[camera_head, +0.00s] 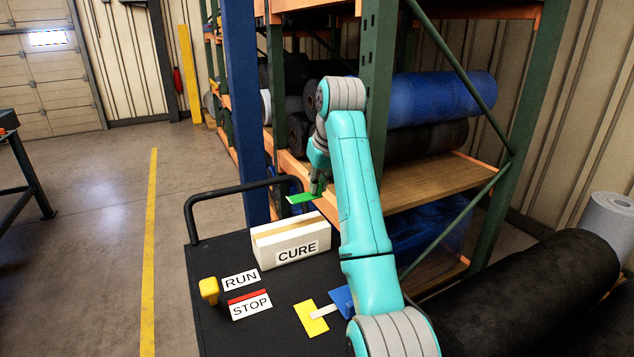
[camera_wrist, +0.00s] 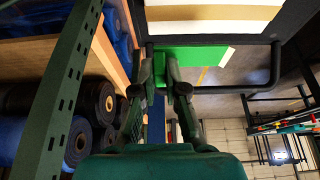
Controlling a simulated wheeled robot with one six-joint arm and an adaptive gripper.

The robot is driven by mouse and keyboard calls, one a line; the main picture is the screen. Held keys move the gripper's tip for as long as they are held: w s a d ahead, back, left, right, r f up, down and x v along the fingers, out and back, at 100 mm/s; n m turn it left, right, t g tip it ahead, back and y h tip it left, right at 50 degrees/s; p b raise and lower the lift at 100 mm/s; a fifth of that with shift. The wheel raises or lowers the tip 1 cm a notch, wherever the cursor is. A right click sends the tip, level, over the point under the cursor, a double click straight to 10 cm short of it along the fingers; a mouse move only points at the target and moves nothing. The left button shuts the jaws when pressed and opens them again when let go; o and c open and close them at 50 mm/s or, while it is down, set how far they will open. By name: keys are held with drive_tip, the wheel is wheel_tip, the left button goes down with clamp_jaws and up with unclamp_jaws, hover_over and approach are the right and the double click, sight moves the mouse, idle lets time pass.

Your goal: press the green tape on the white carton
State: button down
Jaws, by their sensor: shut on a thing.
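The white carton (camera_head: 268,254) stands upright on the black cart top, with a CURE label on its front and a tan strip along its top. It also shows at the top of the wrist view (camera_wrist: 205,28). My gripper (camera_head: 317,188) is shut on the green tape (camera_head: 301,198), a flat green piece with a pale end edge. In the head view the tape appears above and behind the carton, apart from it. In the wrist view the tape (camera_wrist: 192,56) sticks out from between the fingertips (camera_wrist: 164,80), beside the carton. The fingertips are partly hidden in the head view.
The cart top (camera_head: 222,263) carries RUN (camera_head: 240,280) and STOP (camera_head: 250,305) labels, a yellow knob (camera_head: 209,290), and yellow (camera_head: 311,318) and blue (camera_head: 341,300) pieces. A black handle rail (camera_head: 226,195) rises behind the carton. A green-framed rack (camera_head: 380,90) with rolls stands close behind my arm.

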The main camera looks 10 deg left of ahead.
sight(317, 217)
drive_tip(key=shift+d, duration=0.1)
drive_tip(key=shift+f, duration=2.95)
drive_tip(key=shift+s+f, duration=0.1)
drive_tip(key=shift+f, duration=0.55)
drive_tip(key=c, duration=1.2)
unclamp_jaws()
drive_tip(key=shift+o, duration=0.3)
drive_tip(key=shift+r, duration=0.1)
